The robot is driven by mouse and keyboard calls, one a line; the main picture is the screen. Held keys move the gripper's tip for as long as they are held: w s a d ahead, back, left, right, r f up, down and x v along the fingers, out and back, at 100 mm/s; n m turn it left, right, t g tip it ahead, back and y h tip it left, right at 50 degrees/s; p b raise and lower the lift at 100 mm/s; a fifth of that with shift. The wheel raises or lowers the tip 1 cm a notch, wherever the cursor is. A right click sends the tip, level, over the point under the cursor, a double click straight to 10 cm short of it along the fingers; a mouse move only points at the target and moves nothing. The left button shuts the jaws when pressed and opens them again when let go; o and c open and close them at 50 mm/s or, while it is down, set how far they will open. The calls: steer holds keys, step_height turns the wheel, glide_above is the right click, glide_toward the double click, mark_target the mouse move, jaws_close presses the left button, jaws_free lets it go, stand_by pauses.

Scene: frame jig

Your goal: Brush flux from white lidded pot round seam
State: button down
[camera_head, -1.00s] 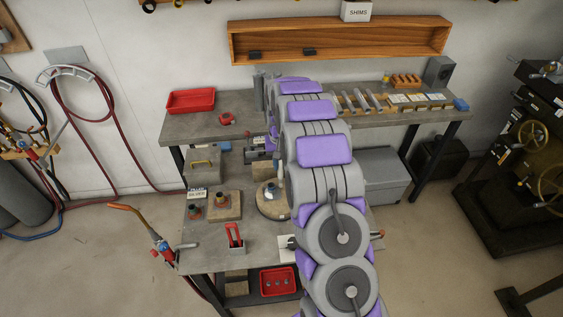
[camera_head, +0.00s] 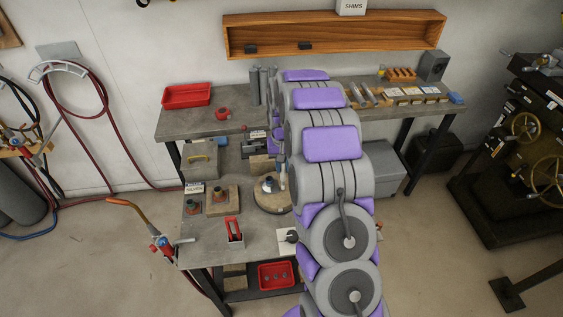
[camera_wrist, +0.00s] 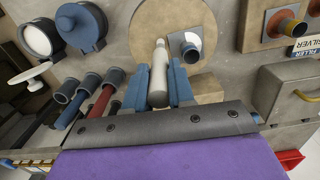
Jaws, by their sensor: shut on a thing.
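My gripper (camera_wrist: 161,88) has blue fingers and is shut on a pale, bottle-shaped handle (camera_wrist: 158,75), likely the flux brush. Its bristles are not clear to see. The seam is too small to make out. In the head view the round board (camera_head: 270,204) is on the bench, beside my arm, which hides most of the gripper.
Pipe pieces on square blocks (camera_head: 222,207) stand left of the round board. A red-handled tool in a holder (camera_head: 234,232) and a torch (camera_head: 160,245) are near the bench's front left.

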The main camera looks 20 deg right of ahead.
steer(key=shift+s, duration=0.25)
steer(key=shift+d, duration=0.4)
steer(key=shift+r, duration=0.2)
steer(key=shift+w+a+r+p, duration=0.15)
steer(key=shift+r+p, duration=0.2)
steer(key=shift+r, duration=0.55)
steer(key=shift+s+a+r+p, duration=0.1)
steer(key=shift+r+p, duration=0.25)
steer(key=shift+r, duration=0.55)
steer(key=shift+d+r+p, duration=0.2)
steer(key=shift+r+p, duration=0.25)
steer(key=shift+r, duration=1.05)
steer(key=shift+a, duration=0.1)
